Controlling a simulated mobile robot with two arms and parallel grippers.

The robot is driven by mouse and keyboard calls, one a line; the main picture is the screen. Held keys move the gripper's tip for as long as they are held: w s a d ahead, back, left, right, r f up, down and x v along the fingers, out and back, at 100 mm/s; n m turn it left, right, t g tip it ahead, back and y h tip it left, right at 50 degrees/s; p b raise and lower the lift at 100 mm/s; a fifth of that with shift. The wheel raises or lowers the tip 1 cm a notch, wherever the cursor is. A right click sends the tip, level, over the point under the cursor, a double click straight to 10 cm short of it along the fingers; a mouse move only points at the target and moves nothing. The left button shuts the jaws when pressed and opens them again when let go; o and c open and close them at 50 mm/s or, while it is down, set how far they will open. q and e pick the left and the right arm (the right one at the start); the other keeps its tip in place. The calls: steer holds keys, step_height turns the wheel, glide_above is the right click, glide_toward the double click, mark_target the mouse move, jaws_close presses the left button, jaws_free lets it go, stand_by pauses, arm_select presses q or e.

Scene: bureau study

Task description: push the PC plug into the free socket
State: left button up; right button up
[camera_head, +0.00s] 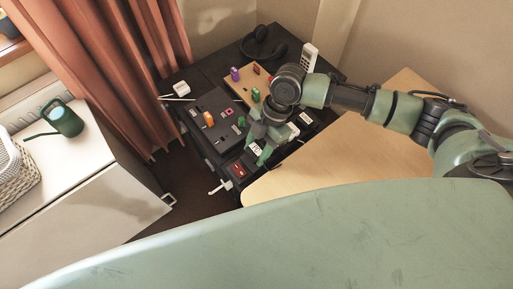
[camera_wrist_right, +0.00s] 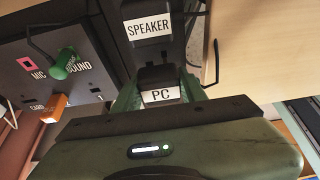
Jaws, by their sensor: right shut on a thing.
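The PC plug (camera_wrist_right: 160,92) is black with a white "PC" label. In the right wrist view it sits between the green fingers of my right gripper (camera_wrist_right: 158,88), which is shut on it. In the head view my right gripper (camera_head: 261,150) points down over the front right of the dark cabinet top, and a small white label shows at its fingers. A black block with a red patch (camera_head: 238,170) lies at the cabinet's front edge, near the gripper. I cannot make out the free socket in either view. My left gripper is not in view.
The speaker plug (camera_wrist_right: 148,28) is just beyond the PC plug. A grey panel (camera_wrist_right: 95,75) carries a green plug (camera_wrist_right: 65,64), an orange plug (camera_wrist_right: 54,108) and a pink mic socket (camera_wrist_right: 27,64). A wooden desk (camera_head: 300,180) borders the right. Headphones (camera_head: 262,43) lie behind.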

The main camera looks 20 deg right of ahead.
mark_target(259, 146)
steer(key=shift+f, duration=0.75)
stand_by(1.3)
steer(key=o, duration=1.3)
steer(key=shift+o, duration=0.2)
steer(key=shift+s+f, duration=0.1)
steer(key=shift+s, duration=0.1)
steer(key=v, duration=0.8)
steer(key=shift+w, duration=0.2)
